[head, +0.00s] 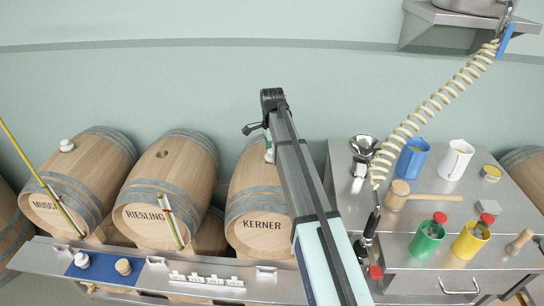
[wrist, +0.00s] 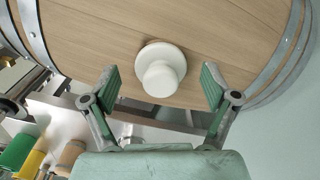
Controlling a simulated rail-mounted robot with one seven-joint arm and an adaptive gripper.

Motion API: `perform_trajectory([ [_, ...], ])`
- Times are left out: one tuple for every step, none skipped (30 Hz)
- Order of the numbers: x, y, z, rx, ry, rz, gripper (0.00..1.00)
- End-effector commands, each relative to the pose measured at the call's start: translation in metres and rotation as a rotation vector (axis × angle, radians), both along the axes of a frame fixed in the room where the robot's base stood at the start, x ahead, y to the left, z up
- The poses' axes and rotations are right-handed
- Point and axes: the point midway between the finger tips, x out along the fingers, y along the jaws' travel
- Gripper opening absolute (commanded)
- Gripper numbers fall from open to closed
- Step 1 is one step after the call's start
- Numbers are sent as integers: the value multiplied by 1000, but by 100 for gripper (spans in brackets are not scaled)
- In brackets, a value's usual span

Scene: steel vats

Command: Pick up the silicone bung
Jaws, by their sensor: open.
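A white silicone bung (wrist: 161,72) sits on the wooden barrel top in the wrist view, a round knob on a wider disc. In the head view a sliver of white bung (head: 268,156) shows on the KERNER barrel (head: 250,205), mostly covered by my arm. My gripper (wrist: 161,88) is open, with one green-padded finger on each side of the bung and clear gaps between. Nothing is held. In the head view my gripper's fingers cannot be made out. Another white bung (head: 66,145) sits on the MUSCAT barrel (head: 85,185).
The RIESLING barrel (head: 175,190) has an open hole on top. A white bung (head: 82,260) and a tan bung (head: 123,266) stand on a blue mat. A steel bench (head: 420,205) at right holds mugs and a mallet (head: 430,196); a coiled hose (head: 440,95) hangs above it.

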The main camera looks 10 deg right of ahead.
Motion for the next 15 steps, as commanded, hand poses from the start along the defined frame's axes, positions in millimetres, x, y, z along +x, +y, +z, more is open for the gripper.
perform_trajectory([
  [-1, 0, -5, 0, 1, 0, 86],
  [-1, 0, -7, 0, 1, 0, 86],
  [0, 0, -10, 0, 1, 0, 86],
  [0, 0, -11, 0, 0, 0, 86],
  [0, 0, -11, 0, 0, 0, 86],
  [0, 0, -12, 0, 0, 0, 86],
  [0, 0, -12, 0, 0, 0, 86],
  [0, 0, -12, 0, -1, 0, 86],
  [0, 0, -12, 0, -1, 0, 86],
  [0, 0, -12, 0, -1, 0, 86],
  [0, 0, -12, 0, 0, 0, 76],
  [0, 0, -12, 0, 0, 0, 61],
  [0, 0, -12, 0, 0, 0, 51],
  [0, 0, -12, 0, 0, 0, 40],
  [0, 0, -12, 0, 0, 0, 26],
])
